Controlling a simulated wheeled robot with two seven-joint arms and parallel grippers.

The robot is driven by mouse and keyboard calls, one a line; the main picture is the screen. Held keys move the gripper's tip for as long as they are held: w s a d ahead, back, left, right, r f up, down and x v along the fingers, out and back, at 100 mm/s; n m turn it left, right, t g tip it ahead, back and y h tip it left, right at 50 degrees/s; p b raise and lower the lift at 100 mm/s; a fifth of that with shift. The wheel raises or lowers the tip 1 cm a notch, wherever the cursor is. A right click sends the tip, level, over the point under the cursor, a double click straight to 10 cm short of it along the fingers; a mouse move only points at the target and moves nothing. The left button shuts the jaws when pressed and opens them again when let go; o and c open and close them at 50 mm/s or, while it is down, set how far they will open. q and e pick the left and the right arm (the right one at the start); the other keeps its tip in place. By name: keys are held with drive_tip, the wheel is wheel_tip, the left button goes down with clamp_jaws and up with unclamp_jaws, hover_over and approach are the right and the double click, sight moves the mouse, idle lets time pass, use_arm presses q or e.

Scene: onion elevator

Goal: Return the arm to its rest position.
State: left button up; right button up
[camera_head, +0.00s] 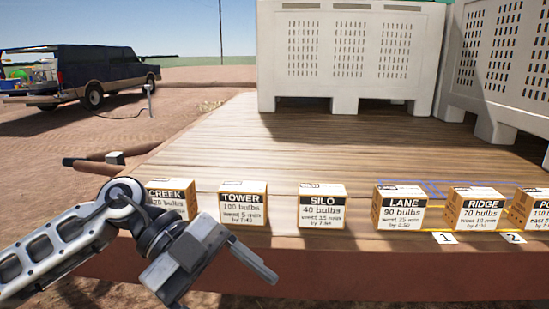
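My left gripper (226,293) hangs in front of the wooden deck's near edge, on an arm from the left. Its fingers look spread with nothing between them; one is cut off by the bottom edge. It is below and in front of the TOWER box (243,204), apart from it. The CREEK box (173,200) is partly hidden behind my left arm. The SILO (322,207), LANE (400,208) and RIDGE (473,209) boxes stand to the right, upright in a row. My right gripper is not in view.
The wooden deck (230,150) has a front edge close to my arm. Another box (530,210) is cut off at the right. Number tags 1 (445,238) and 2 (512,238) lie near it. Pale crates (350,55) stand behind; a dark van (95,70) is far left.

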use_arm(q)
drive_tip(key=d+r+n+t+h, duration=0.2)
drive_tip(key=d+n+t+h, duration=0.3)
drive_tip(key=h, duration=0.6)
drive_tip(key=w+a+f+n+t+y, duration=0.2)
drive_tip(key=a+f+n+t+y, duration=0.3)
drive_tip(key=f+n+t+y, duration=0.5)
drive_tip(key=w+a+f+n+t+y, duration=0.2)
drive_tip(key=a+f+n+t+y, duration=0.35)
drive_tip(key=f+n, duration=0.4)
drive_tip(key=s+a+f+g+y, duration=0.2)
drive_tip(key=s+f, duration=0.4)
drive_tip(key=f, duration=0.2)
drive_tip(key=s+a+f+g+y, duration=0.1)
drive_tip(key=s+a+f+g, duration=0.2)
drive_tip(key=s+f, duration=0.2)
wheel_tip(320, 180, down, 3)
drive_tip(key=shift+s+f+y, duration=0.15)
drive_tip(key=shift+s+y, duration=0.2)
drive_tip(key=shift+s, duration=0.05)
drive_tip(key=shift+g, duration=0.25)
